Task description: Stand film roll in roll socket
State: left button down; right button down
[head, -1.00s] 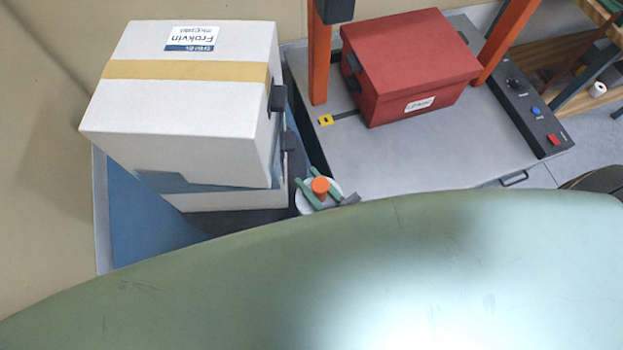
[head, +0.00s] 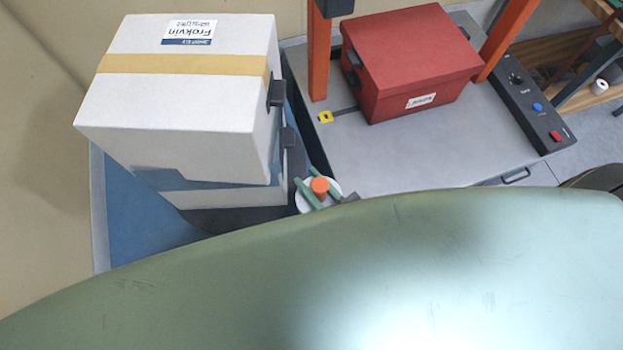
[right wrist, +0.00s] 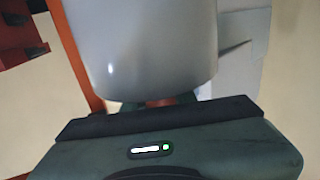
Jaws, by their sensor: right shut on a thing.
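The film roll (head: 306,206) is white with an orange core end and is seen from above in the head view, just right of the stacked white boxes. My right gripper (head: 321,189) is shut on it, with green fingers on both sides of the orange core. In the right wrist view the roll (right wrist: 140,45) shows as a large pale cylinder in front of the gripper. The roll's lower end is hidden in the head view. I cannot make out the roll socket. My left gripper is not in view.
White boxes (head: 180,100) are stacked on a blue surface (head: 135,225) at left. A red box (head: 410,65) stands on a grey machine table (head: 420,150) between orange posts (head: 318,60). A control panel (head: 525,100) is at its right. The table's front is clear.

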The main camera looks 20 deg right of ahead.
jog(key=shift+f, duration=0.2)
jog(key=shift+f+b, duration=0.35)
jog(key=shift+b, duration=0.05)
jog(key=shift+f, duration=0.15)
jog(key=c, duration=1.1)
grip_release()
jog(key=shift+o, duration=0.2)
